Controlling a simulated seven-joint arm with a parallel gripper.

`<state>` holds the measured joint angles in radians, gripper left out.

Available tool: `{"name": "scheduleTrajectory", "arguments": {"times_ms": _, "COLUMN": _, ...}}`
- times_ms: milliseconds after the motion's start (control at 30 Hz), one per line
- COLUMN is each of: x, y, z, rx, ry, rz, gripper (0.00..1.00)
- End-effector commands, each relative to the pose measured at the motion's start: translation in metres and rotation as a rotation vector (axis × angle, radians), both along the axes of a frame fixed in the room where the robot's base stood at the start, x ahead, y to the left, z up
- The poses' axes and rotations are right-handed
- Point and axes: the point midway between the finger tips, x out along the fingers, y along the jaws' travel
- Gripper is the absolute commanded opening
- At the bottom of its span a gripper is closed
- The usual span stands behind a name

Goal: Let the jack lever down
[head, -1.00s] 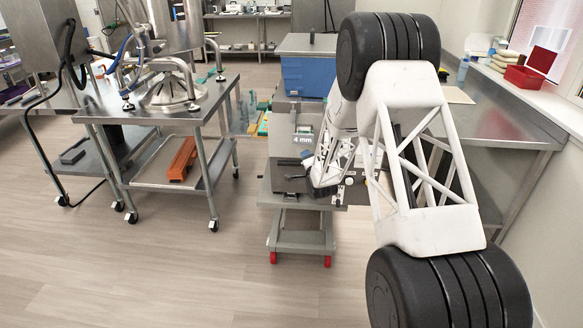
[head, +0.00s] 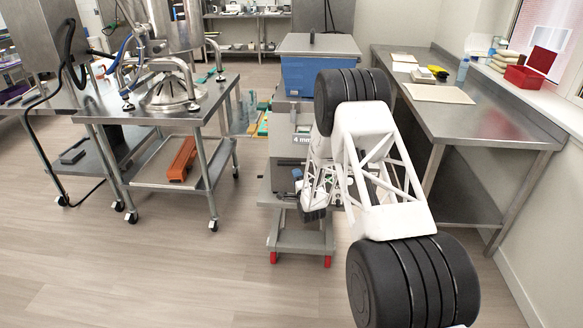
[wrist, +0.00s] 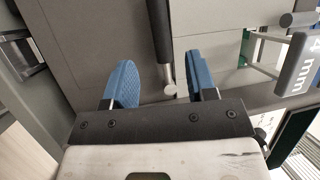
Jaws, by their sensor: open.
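The lever (wrist: 158,28) shows in the wrist view as a dark grip with a bare metal rod below it, running down between my fingers. My gripper (wrist: 162,82) has two blue pads spread wide, one on each side of the rod, with gaps to both. It is open and holds nothing. How far the lever is in depth from the pads I cannot tell. In the head view my gripper (head: 312,213) is over the front of the grey lift cart (head: 300,240); my arm hides the lever there.
A "4 mm" label (head: 302,140) marks the equipment on the cart, also seen at the right of the wrist view (wrist: 300,65). A blue bin (head: 305,75) stands behind. A steel table (head: 490,125) is at right, a wheeled steel table (head: 165,120) at left. The floor in front is clear.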

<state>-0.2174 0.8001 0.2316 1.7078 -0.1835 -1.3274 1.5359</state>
Motion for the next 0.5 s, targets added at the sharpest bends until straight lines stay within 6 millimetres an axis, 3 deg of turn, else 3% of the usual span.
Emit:
{"name": "scheduleTrajectory", "arguments": {"times_ms": 267, "x": 0.005, "y": 0.002, "z": 0.001, "rx": 0.0, "ry": 0.001, "rz": 0.0, "gripper": 0.52}}
{"name": "scheduleTrajectory", "arguments": {"times_ms": 500, "x": 0.024, "y": 0.01, "z": 0.004, "rx": 0.0, "ry": 0.0, "rz": 0.0, "gripper": 0.52}}
